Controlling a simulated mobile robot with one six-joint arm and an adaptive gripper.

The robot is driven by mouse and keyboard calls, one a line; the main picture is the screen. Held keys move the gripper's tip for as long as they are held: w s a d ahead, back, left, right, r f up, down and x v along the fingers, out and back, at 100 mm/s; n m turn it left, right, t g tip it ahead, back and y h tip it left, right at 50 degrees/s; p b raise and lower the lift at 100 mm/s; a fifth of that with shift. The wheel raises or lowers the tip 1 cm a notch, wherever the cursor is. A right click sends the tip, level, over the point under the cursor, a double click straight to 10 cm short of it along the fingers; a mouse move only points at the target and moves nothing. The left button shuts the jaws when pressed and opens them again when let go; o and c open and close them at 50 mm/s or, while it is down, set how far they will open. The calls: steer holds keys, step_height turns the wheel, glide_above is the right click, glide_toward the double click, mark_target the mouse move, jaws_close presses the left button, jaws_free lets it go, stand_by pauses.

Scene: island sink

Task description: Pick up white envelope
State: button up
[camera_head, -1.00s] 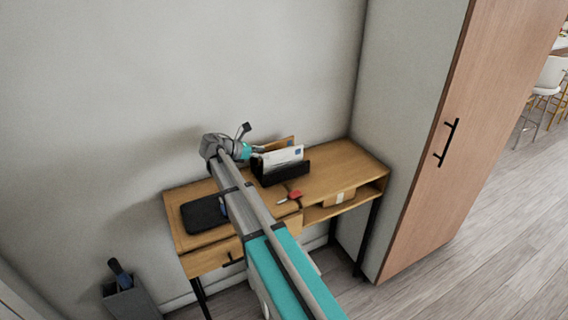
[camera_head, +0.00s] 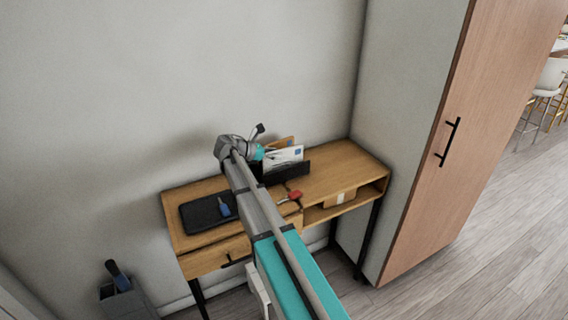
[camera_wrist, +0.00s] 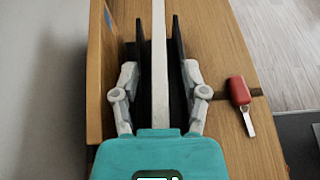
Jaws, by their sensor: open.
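The white envelope (camera_head: 285,157) stands upright in a black letter holder (camera_head: 294,171) on the wooden desk. In the wrist view the envelope (camera_wrist: 159,50) shows edge-on as a thin white strip. My gripper (camera_wrist: 160,72) is open, with one finger on each side of the envelope's edge. The fingers appear apart from the envelope, and the holder's dark walls (camera_wrist: 178,70) lie close by them. In the head view my wrist covers the left end of the holder, and the fingertips are not clear.
A brown envelope (camera_head: 283,142) stands behind the white one, also left in the wrist view (camera_wrist: 101,75). A red key-like item (camera_wrist: 239,92) lies right of the holder. A black tablet-like item (camera_head: 200,214) with a blue object (camera_head: 224,209) lies left. Wall behind; cabinet (camera_head: 430,130) right.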

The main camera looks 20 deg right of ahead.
jaws_close()
stand_by(0.5)
step_height(320, 180, up, 10)
steer(key=p, duration=1)
stand_by(0.6)
